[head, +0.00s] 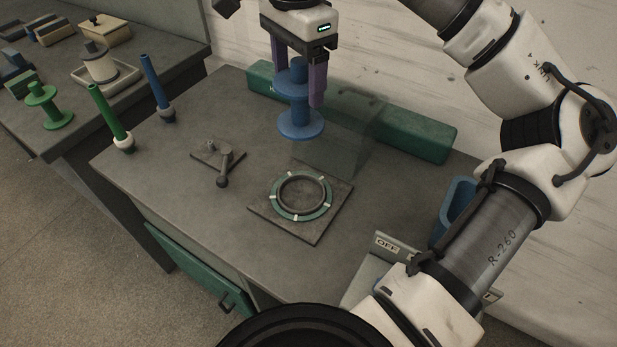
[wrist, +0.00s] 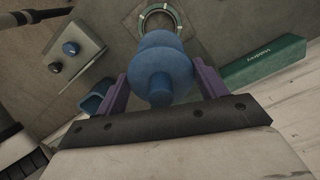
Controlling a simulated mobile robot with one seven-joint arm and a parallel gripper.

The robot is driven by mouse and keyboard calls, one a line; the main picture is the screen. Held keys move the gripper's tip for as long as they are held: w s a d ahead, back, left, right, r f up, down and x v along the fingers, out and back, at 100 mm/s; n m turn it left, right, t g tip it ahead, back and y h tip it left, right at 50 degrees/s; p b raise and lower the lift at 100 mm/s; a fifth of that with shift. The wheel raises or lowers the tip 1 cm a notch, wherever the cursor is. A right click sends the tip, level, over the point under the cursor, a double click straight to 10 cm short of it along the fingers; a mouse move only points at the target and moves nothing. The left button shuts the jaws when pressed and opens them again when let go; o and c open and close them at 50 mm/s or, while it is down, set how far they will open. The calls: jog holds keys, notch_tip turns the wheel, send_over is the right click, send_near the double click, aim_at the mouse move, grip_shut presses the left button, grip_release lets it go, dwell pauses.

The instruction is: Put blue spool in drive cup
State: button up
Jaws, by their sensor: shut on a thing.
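The blue spool (head: 300,125) is upright in my gripper (head: 298,98), whose purple fingers are shut on it. In the wrist view the spool (wrist: 160,68) is seen from its top end, between the two fingers (wrist: 160,88). The drive cup (head: 300,196) is a dark round cup with a green ring and pale marks, on a square plate on the bench. The spool is in the air, above and behind the cup in the head view. In the wrist view the spool hides part of the cup's ring (wrist: 172,10).
A green box beam (head: 410,134) runs along the back, with a clear panel before it. A blue bin (head: 457,205) and OFF panel (head: 387,244) are right. A green spool (head: 44,105) stands on the side table.

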aim_at(298, 116)
notch_tip(298, 116, down, 20)
jog(key=shift+s+r+p, duration=0.1)
jog(key=shift+r+p, duration=0.15)
jog(key=shift+p, duration=0.25)
jog(key=shift+f, duration=0.1)
jog(key=o, duration=1.3)
notch_tip(298, 116, up, 12)
jog(key=shift+r, duration=0.1)
